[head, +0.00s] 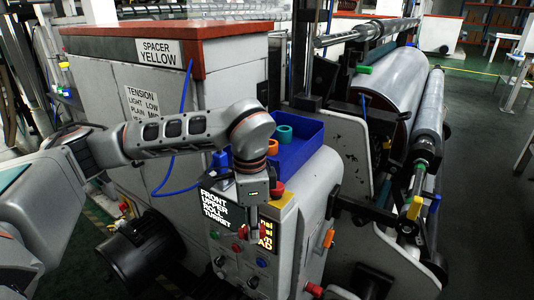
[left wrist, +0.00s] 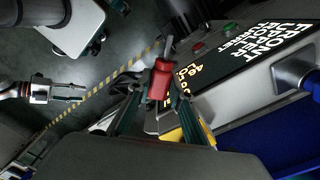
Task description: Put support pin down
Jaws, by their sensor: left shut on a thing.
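My left gripper (head: 252,232) points down in front of the control panel in the head view. In the left wrist view my left gripper (left wrist: 160,100) is shut on a red cylindrical handle (left wrist: 160,80) with a thin grey end. I cannot tell whether this handle is the support pin or whether it is fixed to the panel. The panel display (head: 217,208) reads "FRONT UPPER ROLL TURRET" and also shows in the left wrist view (left wrist: 260,45). My right gripper (left wrist: 68,92) shows at the left of the left wrist view, fingers apart and empty. It is outside the head view.
A blue tray (head: 290,152) with coloured rings stands on the machine top behind my left gripper. Buttons and knobs (head: 219,261) sit low on the panel. Large rollers (head: 393,88) stand at the right. Floor (head: 490,200) is clear at far right.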

